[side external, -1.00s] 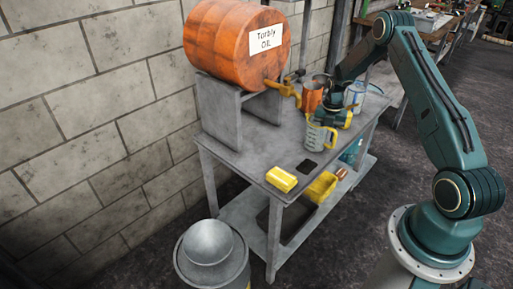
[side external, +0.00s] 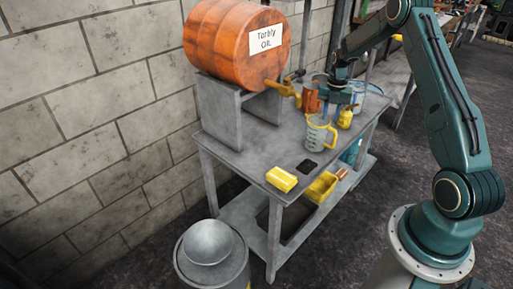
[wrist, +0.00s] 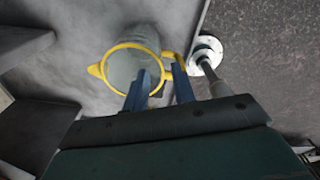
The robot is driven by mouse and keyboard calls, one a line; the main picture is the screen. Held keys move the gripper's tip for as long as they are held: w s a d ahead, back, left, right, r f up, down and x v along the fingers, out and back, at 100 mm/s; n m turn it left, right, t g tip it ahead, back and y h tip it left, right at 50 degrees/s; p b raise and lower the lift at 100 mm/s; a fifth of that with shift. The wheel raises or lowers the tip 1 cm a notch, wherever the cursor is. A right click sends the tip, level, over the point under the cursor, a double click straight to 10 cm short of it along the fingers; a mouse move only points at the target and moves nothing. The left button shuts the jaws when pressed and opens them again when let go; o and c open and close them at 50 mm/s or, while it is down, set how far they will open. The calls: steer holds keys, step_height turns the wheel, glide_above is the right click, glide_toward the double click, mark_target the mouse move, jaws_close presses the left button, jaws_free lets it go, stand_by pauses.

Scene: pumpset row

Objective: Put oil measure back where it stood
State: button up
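The oil measure (side external: 319,134) is a clear jug with a yellow rim and handle, upright on the grey metal table (side external: 240,150). In the wrist view I look down on its yellow rim (wrist: 101,71), with the handle to the right. My gripper (wrist: 160,70) is open, its two blue fingers apart. In the side view it hangs above and behind the measure, with clear space between, and its fingertips are hard to make out. A dark square patch (side external: 307,166) lies bare on the table in front of the measure.
An orange oil drum (side external: 228,45) with a brass tap (side external: 284,88) rests on a stand at the left. A copper-coloured vessel (side external: 311,97), a yellow oil can (side external: 345,117) and a pale container (side external: 357,92) stand near my gripper. A yellow block (side external: 281,179) lies at the front.

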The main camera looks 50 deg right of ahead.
steer(key=shift+d+r, duration=0.1)
steer(key=shift+r, duration=1.7)
steer(key=s+a+r+m+t+h, duration=0.1)
steer(key=s+a+r+m, duration=0.3)
steer(key=a+r, duration=0.6)
steer(key=s+a+r+m+t, duration=0.1)
steer(key=s+a+r+m, duration=0.1)
steer(key=a+r+m, duration=0.6)
steer(key=s+a+r+m+t, duration=0.2)
steer(key=s+a+m, duration=0.3)
steer(key=s+a, duration=0.2)
steer(key=s+a+r+m+t, duration=0.1)
steer(key=s+a+m, duration=0.4)
steer(key=s, duration=0.6)
steer(key=shift+s+a+r+m+t, duration=0.15)
steer(key=shift+a+r+m+t, duration=0.2)
steer(key=shift+a+r, duration=0.6)
